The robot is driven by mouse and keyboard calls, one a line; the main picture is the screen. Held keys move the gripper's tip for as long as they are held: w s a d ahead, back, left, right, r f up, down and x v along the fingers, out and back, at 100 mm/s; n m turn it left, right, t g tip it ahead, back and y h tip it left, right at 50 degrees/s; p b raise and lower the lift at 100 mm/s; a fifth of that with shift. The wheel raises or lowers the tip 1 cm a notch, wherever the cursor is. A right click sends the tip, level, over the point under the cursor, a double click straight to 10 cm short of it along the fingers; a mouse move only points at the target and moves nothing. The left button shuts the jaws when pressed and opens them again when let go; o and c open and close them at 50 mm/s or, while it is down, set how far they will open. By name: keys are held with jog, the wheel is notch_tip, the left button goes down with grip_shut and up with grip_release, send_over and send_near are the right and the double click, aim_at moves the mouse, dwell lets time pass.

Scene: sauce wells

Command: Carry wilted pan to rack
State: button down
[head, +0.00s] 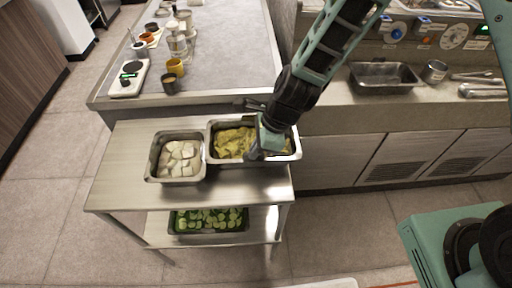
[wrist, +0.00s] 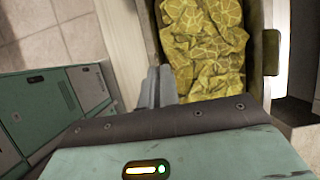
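A steel pan (head: 293,155) of yellow, wilted-looking leaves sits at the right of the steel cart's top shelf (head: 120,180); it also shows in the wrist view (wrist: 268,50). My gripper (head: 256,154) reaches down to its front wall. In the wrist view, my fingers (wrist: 157,88) are close together at that wall, seemingly with the thin rim between them; their tips are partly hidden. The pan looks level and on the shelf. I cannot tell for certain which structure is the rack; the two-shelf cart is the nearest one.
A pan of white pieces (head: 152,170) stands close on the left. A pan of green slices (head: 207,229) is on the lower shelf (head: 262,225). A counter (head: 225,60) with pots lies behind; an empty steel tray (head: 385,76) is on the right counter. Floor in front is mostly clear.

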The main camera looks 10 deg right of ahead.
jog(key=shift+f, duration=0.1)
jog(key=c, duration=1.6)
grip_release()
jog(key=shift+o, duration=0.2)
jog(key=v, duration=1.7)
jog(key=shift+r, duration=0.25)
